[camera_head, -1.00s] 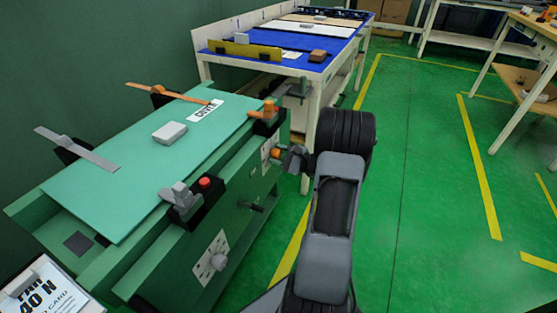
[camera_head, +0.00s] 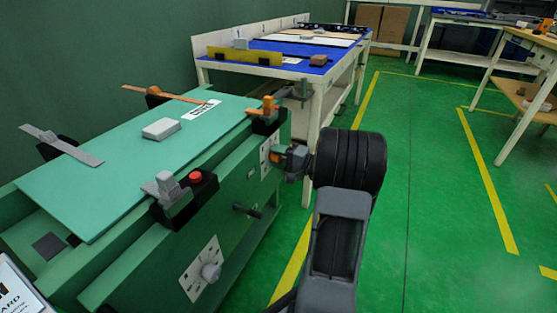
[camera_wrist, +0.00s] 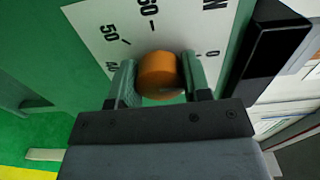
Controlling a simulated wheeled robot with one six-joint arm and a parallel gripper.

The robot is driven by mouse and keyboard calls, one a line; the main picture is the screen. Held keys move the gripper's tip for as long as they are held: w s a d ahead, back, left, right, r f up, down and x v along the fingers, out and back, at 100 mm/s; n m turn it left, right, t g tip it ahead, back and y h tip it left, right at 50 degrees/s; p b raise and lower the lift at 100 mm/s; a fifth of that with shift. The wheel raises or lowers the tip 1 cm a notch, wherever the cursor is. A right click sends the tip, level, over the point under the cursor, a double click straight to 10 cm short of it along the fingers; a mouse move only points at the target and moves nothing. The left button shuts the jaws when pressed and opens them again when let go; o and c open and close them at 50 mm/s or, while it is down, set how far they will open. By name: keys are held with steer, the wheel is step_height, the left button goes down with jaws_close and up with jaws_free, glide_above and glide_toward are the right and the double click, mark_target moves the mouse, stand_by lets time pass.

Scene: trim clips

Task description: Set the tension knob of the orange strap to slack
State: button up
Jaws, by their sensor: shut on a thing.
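The orange tension knob (camera_wrist: 158,75) sits between the two fingers of my gripper (camera_wrist: 157,82), which is shut on it. Its white dial plate (camera_wrist: 185,25) shows 40, 50, 60, 0 and an N; I cannot see the knob's pointer. In the head view the orange knob (camera_head: 276,158) is at the far end of the green bench's front, with my gripper (camera_head: 283,158) at it. The orange strap (camera_head: 165,93) lies at the back of the bench top, with an orange clamp lever (camera_head: 268,104) at the front edge.
The green bench (camera_head: 235,170) also carries a grey strap (camera_head: 62,145), a grey lever (camera_head: 165,185), a red button (camera_head: 196,177) and a grey knob (camera_head: 210,272). A grey block (camera_head: 161,129) lies on the panel. A blue-topped table (camera_head: 280,62) stands behind. The floor right is clear.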

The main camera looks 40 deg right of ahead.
steer(key=shift+d+n, duration=0.1)
steer(key=shift+n, duration=0.8)
steer(key=o, duration=0.9)
steer(key=shift+o, duration=0.2)
steer(key=p+v, duration=0.4)
steer(key=v, duration=0.9)
steer(key=shift+s+d, duration=0.2)
steer(key=shift+s, duration=0.15)
steer(key=shift+a, duration=0.1)
